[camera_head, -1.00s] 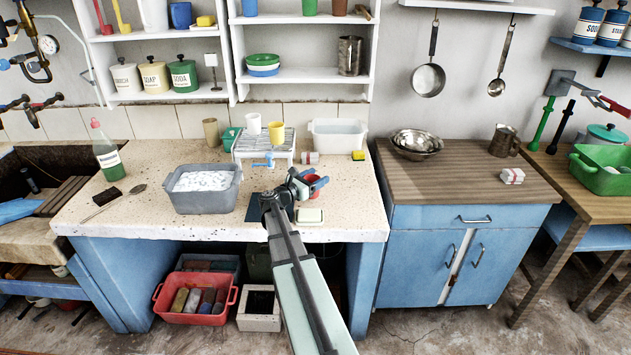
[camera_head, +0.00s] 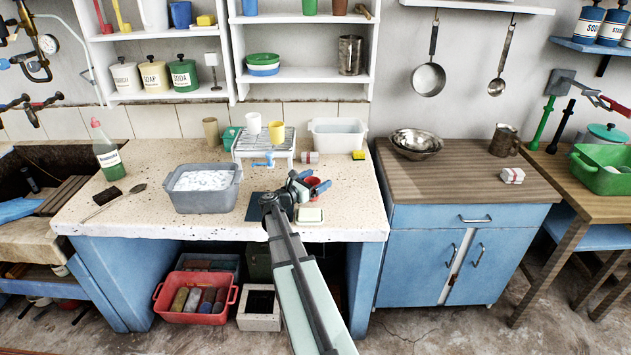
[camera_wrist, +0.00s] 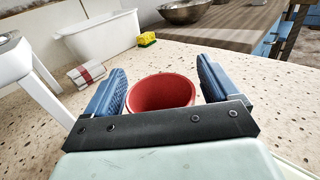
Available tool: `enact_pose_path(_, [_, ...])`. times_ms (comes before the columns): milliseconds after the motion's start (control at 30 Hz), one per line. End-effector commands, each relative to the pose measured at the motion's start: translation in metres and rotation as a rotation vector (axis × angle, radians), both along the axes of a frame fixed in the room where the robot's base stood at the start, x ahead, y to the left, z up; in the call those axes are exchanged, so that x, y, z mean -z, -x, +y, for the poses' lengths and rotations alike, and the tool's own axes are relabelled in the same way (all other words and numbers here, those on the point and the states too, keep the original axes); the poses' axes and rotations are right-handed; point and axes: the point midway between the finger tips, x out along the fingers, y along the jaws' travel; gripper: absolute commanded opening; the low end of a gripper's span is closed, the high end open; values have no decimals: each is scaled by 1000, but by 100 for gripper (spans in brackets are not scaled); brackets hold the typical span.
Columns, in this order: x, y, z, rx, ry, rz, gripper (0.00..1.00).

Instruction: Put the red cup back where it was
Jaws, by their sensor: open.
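The red cup (camera_wrist: 160,93) stands upright on the speckled counter (camera_head: 130,215). In the wrist view it sits between the two blue fingers of my gripper (camera_wrist: 163,92), its mouth facing up, with gaps showing beside it. My gripper is open and the fingers are on either side of the cup, not closed on it. In the head view the cup (camera_head: 312,182) is partly hidden by my gripper (camera_head: 314,187). Its lower part is hidden in the wrist view by the gripper's dark bar.
A white rack (camera_head: 265,155) with a cream cup (camera_head: 253,123) and a yellow cup (camera_head: 276,132) stands behind. A soap dish (camera_head: 309,215) lies close in front. A grey basin of suds (camera_head: 203,188) is to the left. A red-banded roll (camera_wrist: 86,73) and sponge (camera_wrist: 147,39) lie beyond.

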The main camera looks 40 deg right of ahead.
Motion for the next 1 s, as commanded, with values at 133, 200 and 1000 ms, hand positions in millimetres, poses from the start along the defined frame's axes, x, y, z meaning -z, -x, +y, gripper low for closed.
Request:
enact_pose_path(133, [-3,0,4,-1,0,0,88])
enact_pose_path(200, [-3,1,12,-1,0,0,88])
enact_pose_path(1000, [-3,0,119,1,1,0,88])
